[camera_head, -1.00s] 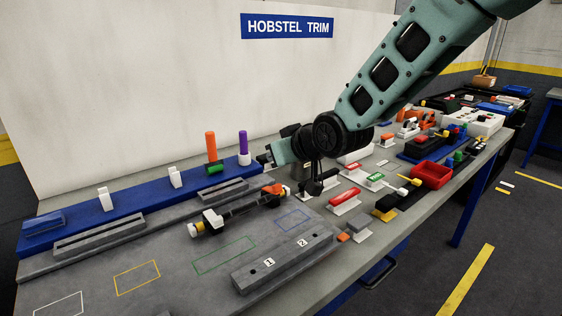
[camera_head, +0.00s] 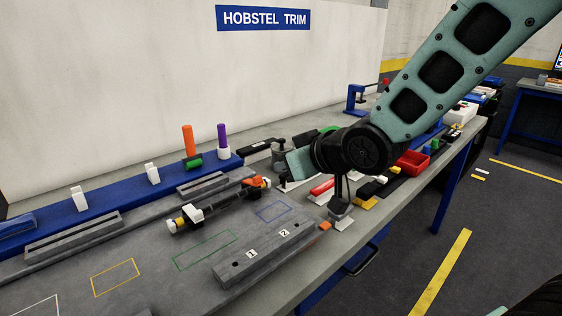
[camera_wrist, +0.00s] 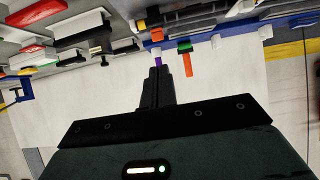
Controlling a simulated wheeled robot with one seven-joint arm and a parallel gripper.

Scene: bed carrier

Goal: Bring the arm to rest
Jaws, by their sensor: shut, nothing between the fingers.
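My arm reaches in from the upper right in the head view, over the bench (camera_head: 300,290). It ends in a black joint and a pale green end part above the bench. My gripper's fingers cannot be clearly made out there. In the wrist view my gripper (camera_wrist: 157,72) is shut, its dark fingers together with nothing between them. The fingers overlap a purple handle (camera_wrist: 158,60) in that view; I cannot tell the distance. An orange handle (camera_wrist: 188,64) shows beside it.
In the head view the orange handle (camera_head: 187,139) and purple handle (camera_head: 222,140) stand at the blue rack (camera_head: 120,192). A grey block (camera_head: 265,254) marked 1 and 2 lies in front. A red bin (camera_head: 412,161) sits beyond the arm. Floor right of the bench is open.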

